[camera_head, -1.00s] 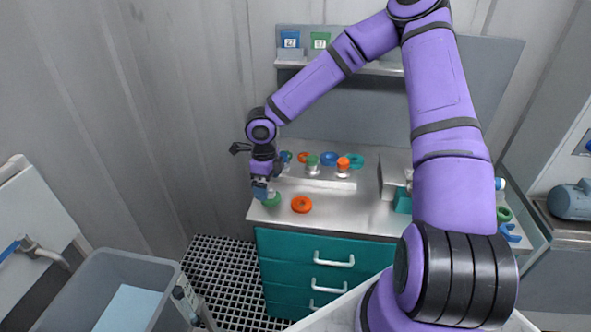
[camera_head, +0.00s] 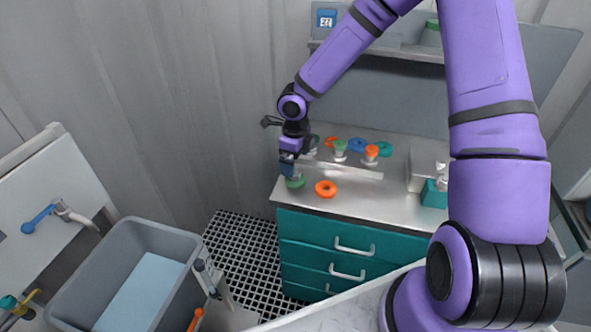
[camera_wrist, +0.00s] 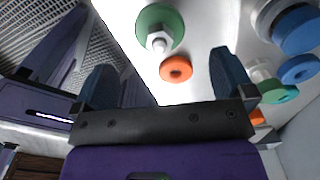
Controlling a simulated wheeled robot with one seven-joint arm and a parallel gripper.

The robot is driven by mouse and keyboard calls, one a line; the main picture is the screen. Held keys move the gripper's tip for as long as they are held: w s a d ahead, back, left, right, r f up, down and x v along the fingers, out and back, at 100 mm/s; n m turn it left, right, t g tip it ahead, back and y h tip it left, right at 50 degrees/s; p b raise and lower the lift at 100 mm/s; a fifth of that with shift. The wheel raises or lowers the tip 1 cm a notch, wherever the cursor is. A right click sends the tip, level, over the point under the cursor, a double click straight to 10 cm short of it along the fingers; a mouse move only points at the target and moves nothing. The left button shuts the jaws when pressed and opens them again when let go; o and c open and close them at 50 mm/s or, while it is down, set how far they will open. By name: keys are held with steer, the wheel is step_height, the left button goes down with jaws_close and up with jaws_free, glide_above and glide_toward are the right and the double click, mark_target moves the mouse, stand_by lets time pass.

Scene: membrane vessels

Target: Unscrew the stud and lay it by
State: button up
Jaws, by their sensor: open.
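My gripper (camera_head: 289,168) is low over the front left corner of the steel worktop (camera_head: 400,198). In the wrist view its two dark blue fingers (camera_wrist: 163,64) are wide apart with nothing between them. A green disc (camera_wrist: 160,22) with a pale hex-headed metal piece (camera_wrist: 158,41) on it lies beyond the fingertips; this piece may be the stud. In the head view the green disc (camera_head: 295,182) is just below the fingers, and they partly hide it. An orange ring (camera_head: 326,189) lies flat to its right, and also shows in the wrist view (camera_wrist: 175,69).
Behind, a raised metal bar (camera_head: 350,172) stands near fittings with a green cap (camera_head: 340,146) and an orange cap (camera_head: 371,151). A grey bin (camera_head: 95,283) stands at lower left. The worktop's front middle is clear.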

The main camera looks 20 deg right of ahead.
steer(key=m, duration=0.8)
steer(key=shift+m, duration=0.4)
steer(key=m, duration=0.8)
steer(key=shift+f, duration=2.2)
steer(key=c, duration=1.8)
